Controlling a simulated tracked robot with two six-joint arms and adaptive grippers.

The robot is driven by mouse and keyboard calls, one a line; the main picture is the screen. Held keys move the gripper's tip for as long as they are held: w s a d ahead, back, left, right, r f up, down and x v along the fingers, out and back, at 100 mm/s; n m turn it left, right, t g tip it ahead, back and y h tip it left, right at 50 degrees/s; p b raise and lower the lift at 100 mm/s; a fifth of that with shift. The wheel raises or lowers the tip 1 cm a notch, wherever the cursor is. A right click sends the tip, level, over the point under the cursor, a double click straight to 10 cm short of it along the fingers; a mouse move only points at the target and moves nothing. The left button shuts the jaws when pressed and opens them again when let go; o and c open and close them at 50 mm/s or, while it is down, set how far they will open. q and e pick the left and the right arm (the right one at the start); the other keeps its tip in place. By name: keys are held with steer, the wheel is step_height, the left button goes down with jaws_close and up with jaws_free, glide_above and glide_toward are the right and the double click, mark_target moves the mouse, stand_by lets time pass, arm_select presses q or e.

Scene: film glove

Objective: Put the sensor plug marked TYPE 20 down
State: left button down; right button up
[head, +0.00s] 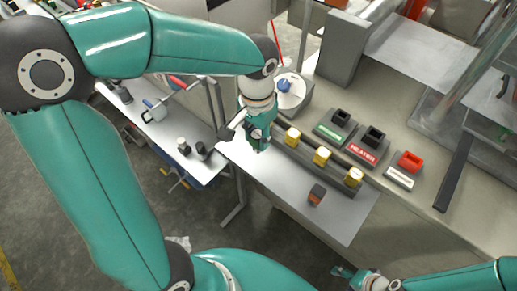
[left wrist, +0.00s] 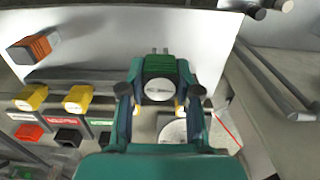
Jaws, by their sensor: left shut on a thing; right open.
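My left gripper (head: 258,140) is shut on a green plug (left wrist: 158,68) over the left end of the pale shelf (head: 338,222). In the left wrist view the plug lies between the two fingers, with two prongs pointing away and a round pale face towards the camera. I cannot read a TYPE 20 marking on it. In the head view the gripper mostly hides it, and I cannot tell whether it touches the shelf. An orange and dark grey plug (head: 317,194) lies on the shelf. My right gripper (head: 347,273) is open and empty at the bottom of the head view.
Yellow blocks (head: 321,155) stand in a row behind the shelf. Behind them are a green-labelled socket (head: 333,130), a HEATER socket (head: 364,152) and a red socket (head: 410,160). A round white stand with a blue knob (head: 284,86) is behind my left gripper. The shelf's front is clear.

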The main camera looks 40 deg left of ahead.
mark_target(258, 149)
arm_select(q)
steer(key=shift+f, duration=2.75)
steer(key=shift+f, duration=0.1)
steer(key=c, duration=0.8)
jaws_free()
step_height(258, 149, up, 12)
steer(key=shift+r, duration=0.15)
